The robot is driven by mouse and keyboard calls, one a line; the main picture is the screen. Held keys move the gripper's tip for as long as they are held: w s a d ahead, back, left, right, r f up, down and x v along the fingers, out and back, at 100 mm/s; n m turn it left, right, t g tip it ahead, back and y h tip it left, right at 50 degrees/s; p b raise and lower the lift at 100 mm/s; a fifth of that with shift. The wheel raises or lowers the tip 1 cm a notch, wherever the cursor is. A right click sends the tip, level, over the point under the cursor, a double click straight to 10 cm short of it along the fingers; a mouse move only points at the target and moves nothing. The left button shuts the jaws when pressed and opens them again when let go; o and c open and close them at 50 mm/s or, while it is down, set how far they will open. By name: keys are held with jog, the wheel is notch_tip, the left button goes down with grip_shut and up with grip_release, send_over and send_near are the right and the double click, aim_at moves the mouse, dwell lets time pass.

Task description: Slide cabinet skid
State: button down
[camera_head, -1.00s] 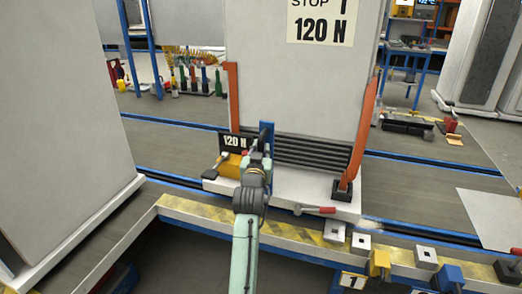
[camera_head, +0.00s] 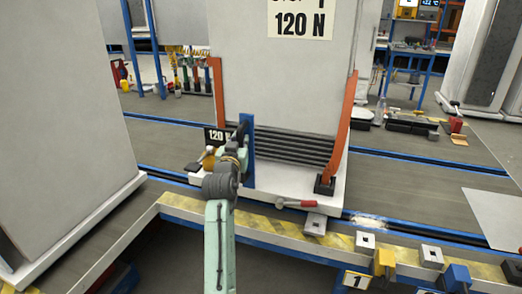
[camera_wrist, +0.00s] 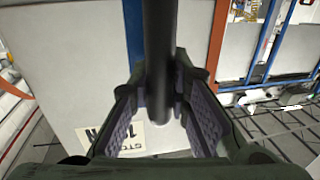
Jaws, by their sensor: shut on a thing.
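The cabinet (camera_head: 290,85) stands upright on its white skid base (camera_head: 268,203), with orange posts at both sides and dark slats low on its front. It bears a 120 N sign (camera_head: 302,24). A blue post (camera_head: 248,150) rises at the skid's front left. In the wrist view, my gripper (camera_wrist: 163,108) is shut on a dark upright bar (camera_wrist: 159,40), with a finger on each side of it. The cabinet's pale face (camera_wrist: 65,60) fills the left behind it. In the head view, my wrist partly hides the skid's left corner and the fingers cannot be made out.
Blue rails (camera_head: 420,165) run across the floor, with free floor right of the skid. Another large cabinet (camera_head: 55,120) stands at the left, with a gap between. A yellow-striped ledge (camera_head: 280,226) runs along the front. A red-handled lever (camera_head: 296,204) sits at the skid's front edge.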

jog(key=w+a+b, duration=0.1)
jog(key=a, duration=0.6)
jog(key=shift+w+a+b, duration=0.15)
jog(key=shift+w+b, duration=0.15)
jog(key=shift+r, duration=0.1)
jog(key=c, duration=1.5)
grip_release()
jog(key=shift+c, duration=0.2)
jog(key=shift+o, duration=0.3)
jog(key=s+a, duration=0.1)
jog(key=s, duration=1)
jog(key=shift+s, duration=0.4)
